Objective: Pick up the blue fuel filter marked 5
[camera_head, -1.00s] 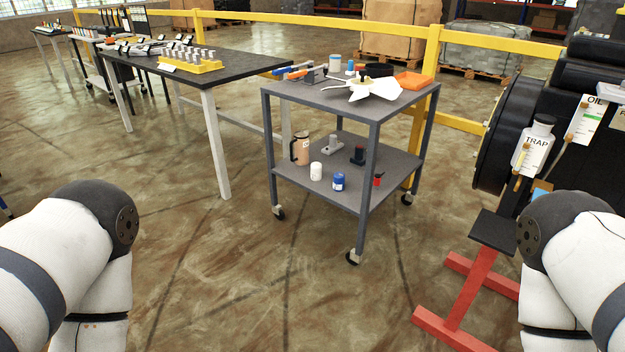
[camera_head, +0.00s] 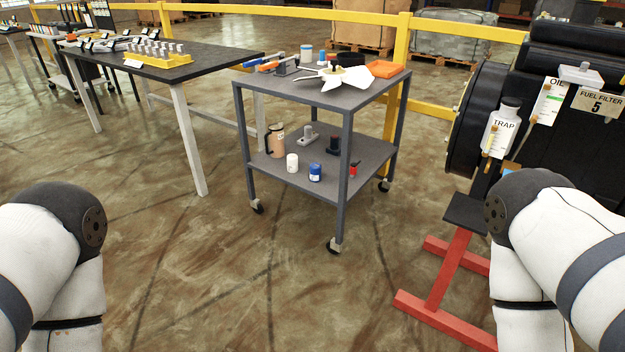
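A small blue canister (camera_head: 315,172) with a pale label stands upright on the lower shelf of the grey cart, near its front edge. A number on it is too small to read. A white canister (camera_head: 292,163) stands just left of it. A sign reading "FUEL FILTER 5" (camera_head: 597,101) hangs on the black machine at the right. Both my arms show at the lower left and lower right, well short of the cart. Neither gripper is in view.
The grey cart (camera_head: 342,133) has a fan, an orange tray (camera_head: 385,69) and tools on top. A brown jug (camera_head: 276,141) is on its lower shelf. A red stand (camera_head: 447,270) is at right. Black tables (camera_head: 215,66) stand at left. The floor before the cart is clear.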

